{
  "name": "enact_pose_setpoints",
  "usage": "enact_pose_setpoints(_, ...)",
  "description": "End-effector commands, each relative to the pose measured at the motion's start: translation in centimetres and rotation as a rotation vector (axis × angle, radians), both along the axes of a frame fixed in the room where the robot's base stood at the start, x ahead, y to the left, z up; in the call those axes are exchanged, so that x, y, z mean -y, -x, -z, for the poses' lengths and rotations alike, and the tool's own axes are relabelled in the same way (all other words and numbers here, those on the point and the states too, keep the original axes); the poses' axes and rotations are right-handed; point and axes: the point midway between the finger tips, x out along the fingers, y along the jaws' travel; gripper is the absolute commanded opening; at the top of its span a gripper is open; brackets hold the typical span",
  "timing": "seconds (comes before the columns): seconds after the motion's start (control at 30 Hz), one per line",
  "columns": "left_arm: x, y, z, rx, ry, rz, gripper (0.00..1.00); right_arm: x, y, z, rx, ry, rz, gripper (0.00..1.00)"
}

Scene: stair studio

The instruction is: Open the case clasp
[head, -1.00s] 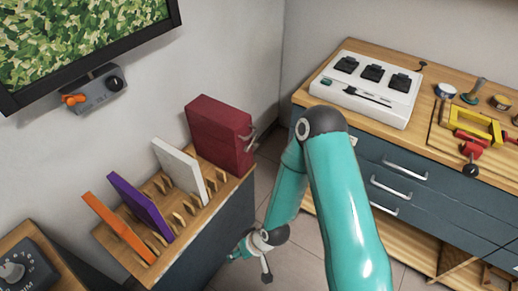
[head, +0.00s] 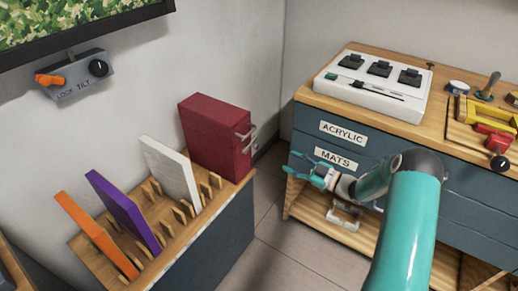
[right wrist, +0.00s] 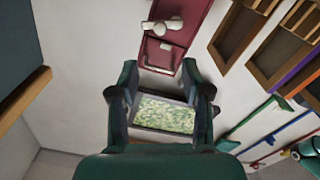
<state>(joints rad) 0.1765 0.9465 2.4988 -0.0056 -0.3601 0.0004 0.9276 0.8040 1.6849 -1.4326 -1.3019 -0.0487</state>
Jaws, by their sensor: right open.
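The dark red case (head: 213,132) stands upright at the far right end of the slotted wooden rack. Its metal clasp (head: 246,138) is on the narrow face towards the drawers; whether it is latched is too small to tell. My right gripper (head: 298,166) is open and empty, to the right of the case and apart from it, in front of the drawer unit. In the right wrist view the open fingers (right wrist: 159,74) point towards the red case (right wrist: 187,32), whose pale clasp parts (right wrist: 163,27) show beyond them. My left gripper is not in view.
The rack (head: 180,234) also holds a white panel (head: 170,168), a purple one (head: 122,208) and an orange one (head: 95,234). The drawer unit (head: 450,195) carries a white switch box (head: 372,88) and tools. Floor shows between rack and drawers.

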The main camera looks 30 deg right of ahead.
Motion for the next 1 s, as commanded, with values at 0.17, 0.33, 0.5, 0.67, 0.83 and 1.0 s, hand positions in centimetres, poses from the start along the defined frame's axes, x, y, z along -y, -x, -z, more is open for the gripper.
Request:
enact_pose_setpoints(0.17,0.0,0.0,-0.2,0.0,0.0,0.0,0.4,-1.7,-3.7,0.0,0.001,-0.001,-0.005,0.48)
enact_pose_setpoints(0.33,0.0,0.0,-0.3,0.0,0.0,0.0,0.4,-3.2,-7.1,0.0,0.0,-0.002,-0.004,0.48)
enact_pose_setpoints(0.5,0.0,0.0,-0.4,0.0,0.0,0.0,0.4,-4.4,-10.1,0.0,0.0,-0.002,-0.003,0.48)
enact_pose_setpoints(0.67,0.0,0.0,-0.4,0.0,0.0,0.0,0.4,-5.1,-11.9,0.1,0.0,-0.002,-0.001,0.48)
enact_pose_setpoints(0.83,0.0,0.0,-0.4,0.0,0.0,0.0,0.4,-5.4,-12.7,0.1,-0.002,-0.004,-0.001,0.48)
enact_pose_setpoints(1.0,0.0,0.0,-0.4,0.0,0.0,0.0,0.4,-5.4,-12.8,0.1,-0.002,-0.004,-0.001,0.48)
